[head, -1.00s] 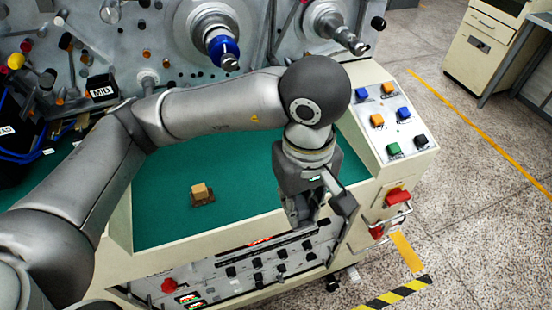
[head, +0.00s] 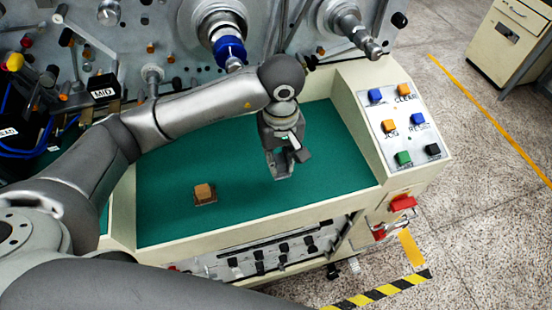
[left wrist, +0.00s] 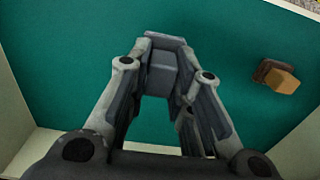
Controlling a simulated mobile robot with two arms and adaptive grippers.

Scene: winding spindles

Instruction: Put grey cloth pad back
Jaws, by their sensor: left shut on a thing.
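My left gripper (head: 282,170) points down over the green work surface (head: 245,182), right of its middle. It is shut on a small grey piece, the grey cloth pad (left wrist: 161,75), which shows between the fingertips in the left wrist view. In the head view the fingers mostly hide the pad. I cannot tell how far it is above the surface. My right gripper is out of view.
A tan block (head: 204,191) on a dark base sits on the green surface, left of the gripper. A sloped button panel (head: 397,112) borders the right side. Spindles (head: 229,47) stand behind. The surface around the block is bare.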

